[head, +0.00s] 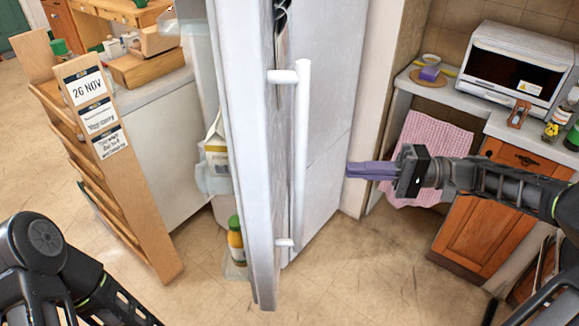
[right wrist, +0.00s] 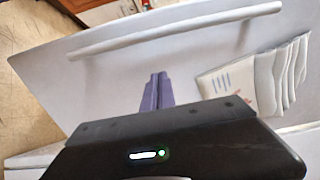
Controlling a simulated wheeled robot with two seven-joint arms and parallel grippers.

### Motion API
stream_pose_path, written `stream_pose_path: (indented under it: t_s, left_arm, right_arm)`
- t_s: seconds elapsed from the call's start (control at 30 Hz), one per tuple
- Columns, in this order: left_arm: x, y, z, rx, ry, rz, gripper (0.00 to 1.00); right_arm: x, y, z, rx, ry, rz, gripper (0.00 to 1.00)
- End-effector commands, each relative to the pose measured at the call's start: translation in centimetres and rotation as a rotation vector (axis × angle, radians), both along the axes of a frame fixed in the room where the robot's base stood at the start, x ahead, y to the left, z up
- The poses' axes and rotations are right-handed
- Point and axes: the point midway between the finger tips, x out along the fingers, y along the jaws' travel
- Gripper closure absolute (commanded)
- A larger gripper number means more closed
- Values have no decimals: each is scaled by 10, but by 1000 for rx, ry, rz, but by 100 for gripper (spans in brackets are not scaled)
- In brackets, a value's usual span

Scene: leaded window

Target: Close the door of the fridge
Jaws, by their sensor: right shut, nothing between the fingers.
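The fridge door (head: 257,160) stands open in the middle of the head view, seen nearly edge-on, with its white bar handle (head: 301,150) on the right-hand face. Bottles and packs sit in the door shelves on its left side. My right gripper (head: 350,169) is shut and empty, to the right of the handle. In the right wrist view its purple fingers (right wrist: 156,92) point at the white door face (right wrist: 120,85), below the handle (right wrist: 175,30); I cannot tell if they touch. My left arm shows at the lower left; its gripper is out of view.
A wooden rack (head: 120,170) with date cards and a white counter stand left of the door. A toaster oven (head: 516,68) sits on the right counter above a wooden cabinet (head: 492,215). A pink towel (head: 432,145) hangs behind my right arm. The floor before the door is clear.

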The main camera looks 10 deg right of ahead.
Motion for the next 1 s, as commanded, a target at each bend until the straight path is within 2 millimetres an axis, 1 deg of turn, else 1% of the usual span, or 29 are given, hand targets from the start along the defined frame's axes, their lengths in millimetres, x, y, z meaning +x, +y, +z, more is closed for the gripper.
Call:
stream_pose_path:
  t_s: [0.17,0.37,0.6,0.63,0.8,1.0]
  left_arm:
    - [0,0,-2,0,0,0,1]
    - [0,0,-9,0,-1,0,1]
    - [0,0,-24,0,-2,1,1]
    - [0,0,-17,0,-1,0,1]
    - [0,0,-10,0,-1,0,1]
    - [0,0,-4,0,-1,0,1]
  right_arm:
    - [1,4,-1,-1,3,1,100]
    - [5,21,-3,-3,4,5,100]
    - [13,53,-3,-4,1,4,100]
    - [15,60,1,1,3,5,100]
    - [25,95,2,2,4,4,100]
    - [33,124,1,1,5,2,100]
